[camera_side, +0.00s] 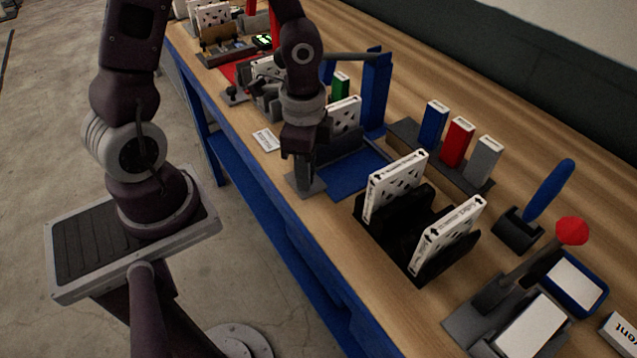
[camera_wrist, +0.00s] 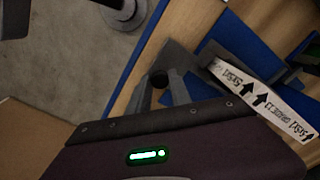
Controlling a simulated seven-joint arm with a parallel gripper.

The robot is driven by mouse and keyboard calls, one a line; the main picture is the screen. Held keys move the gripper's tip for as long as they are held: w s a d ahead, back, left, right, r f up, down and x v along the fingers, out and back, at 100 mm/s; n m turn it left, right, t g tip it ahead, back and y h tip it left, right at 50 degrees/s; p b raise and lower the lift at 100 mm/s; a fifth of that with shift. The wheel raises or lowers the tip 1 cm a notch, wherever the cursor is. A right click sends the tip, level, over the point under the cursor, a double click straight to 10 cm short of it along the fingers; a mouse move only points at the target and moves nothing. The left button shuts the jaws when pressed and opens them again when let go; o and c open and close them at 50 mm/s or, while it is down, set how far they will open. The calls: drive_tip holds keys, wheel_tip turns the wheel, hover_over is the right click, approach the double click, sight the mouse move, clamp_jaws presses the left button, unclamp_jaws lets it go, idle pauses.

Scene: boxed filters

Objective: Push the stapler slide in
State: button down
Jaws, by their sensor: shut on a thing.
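The stapler station has a blue base (camera_side: 362,181) and a tall blue post (camera_side: 376,92). A white filter box (camera_side: 344,116) stands upright at it, behind a dark grey plate. The grey slide (camera_side: 304,189) lies at the station's front, near the bench edge; its grey plate also shows in the wrist view (camera_wrist: 178,58). My gripper (camera_side: 303,165) reaches down over the slide. In the wrist view my gripper's fingers (camera_wrist: 160,93) are closed around the slide's dark round knob (camera_wrist: 158,79). The white box (camera_wrist: 265,92) is right of them there. My arm hides part of the station.
A black rack (camera_side: 392,246) with two white boxes stands to the right. Behind it, a dark holder carries blue, red and grey blocks (camera_side: 458,141). A red-knobbed lever press (camera_side: 572,231) is at far right. A small white card (camera_side: 266,140) lies left of my gripper.

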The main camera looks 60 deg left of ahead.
drive_tip(key=shift+w+a, duration=0.1)
drive_tip(key=shift+a, duration=1.65)
drive_tip(key=c, duration=1.2)
unclamp_jaws()
drive_tip(key=shift+a, duration=0.1)
drive_tip(key=shift+o, duration=0.2)
